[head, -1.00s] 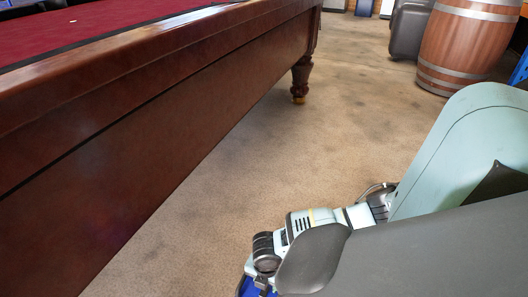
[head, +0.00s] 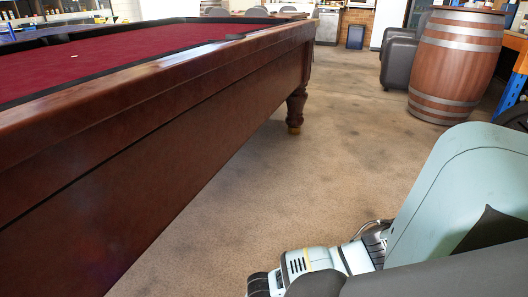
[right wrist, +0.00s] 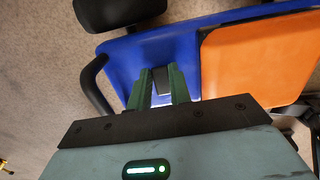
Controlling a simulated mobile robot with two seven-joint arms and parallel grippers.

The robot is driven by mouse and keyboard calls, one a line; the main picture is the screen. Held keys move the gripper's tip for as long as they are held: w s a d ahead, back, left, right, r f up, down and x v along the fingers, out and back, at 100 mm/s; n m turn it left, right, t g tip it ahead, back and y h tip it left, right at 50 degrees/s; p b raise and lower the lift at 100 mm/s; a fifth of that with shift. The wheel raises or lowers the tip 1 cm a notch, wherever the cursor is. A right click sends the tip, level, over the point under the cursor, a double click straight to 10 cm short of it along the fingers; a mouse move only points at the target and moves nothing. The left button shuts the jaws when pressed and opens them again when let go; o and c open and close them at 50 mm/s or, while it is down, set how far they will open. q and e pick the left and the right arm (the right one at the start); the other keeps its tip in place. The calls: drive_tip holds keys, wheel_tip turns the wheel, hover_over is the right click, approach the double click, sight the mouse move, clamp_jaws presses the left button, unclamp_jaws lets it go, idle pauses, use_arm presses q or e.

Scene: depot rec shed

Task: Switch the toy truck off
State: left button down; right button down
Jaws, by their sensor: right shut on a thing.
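In the right wrist view, a blue thing with an orange panel (right wrist: 255,60) fills the upper right. It may be the toy truck, but only part of it shows. A black, wheel-like rounded part and a bent black bar (right wrist: 95,85) lie at its left side. My right gripper (right wrist: 161,84) has its green fingers over the blue surface (right wrist: 125,62), shut on a small dark grey block (right wrist: 161,80). Whether the block is a switch, I cannot tell. In the head view no truck shows, and my left gripper is out of view.
A pool table (head: 150,140) with a red cloth and wooden sides runs along the left. A wooden barrel (head: 455,65) and dark grey cases (head: 398,60) stand at the back right. Brown floor (head: 330,160) is clear between them. A blue-legged rack (head: 515,80) edges in at the right.

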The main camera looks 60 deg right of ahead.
drive_tip(key=shift+s+a+r+h+p, duration=0.1)
drive_tip(key=shift+a+r+h+p, duration=0.2)
drive_tip(key=shift+h+p, duration=0.85)
drive_tip(key=shift+a+f+h+p, duration=0.15)
drive_tip(key=shift+h+p, duration=0.6)
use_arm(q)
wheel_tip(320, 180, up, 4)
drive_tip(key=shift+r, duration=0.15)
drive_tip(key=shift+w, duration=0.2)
use_arm(e)
drive_tip(key=c, duration=1.3)
unclamp_jaws()
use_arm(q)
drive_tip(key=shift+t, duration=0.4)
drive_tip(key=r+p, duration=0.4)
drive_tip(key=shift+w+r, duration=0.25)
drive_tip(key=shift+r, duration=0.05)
use_arm(e)
drive_tip(key=v, duration=0.7)
drive_tip(key=shift+s+a+r, duration=0.15)
drive_tip(key=shift+r, duration=0.25)
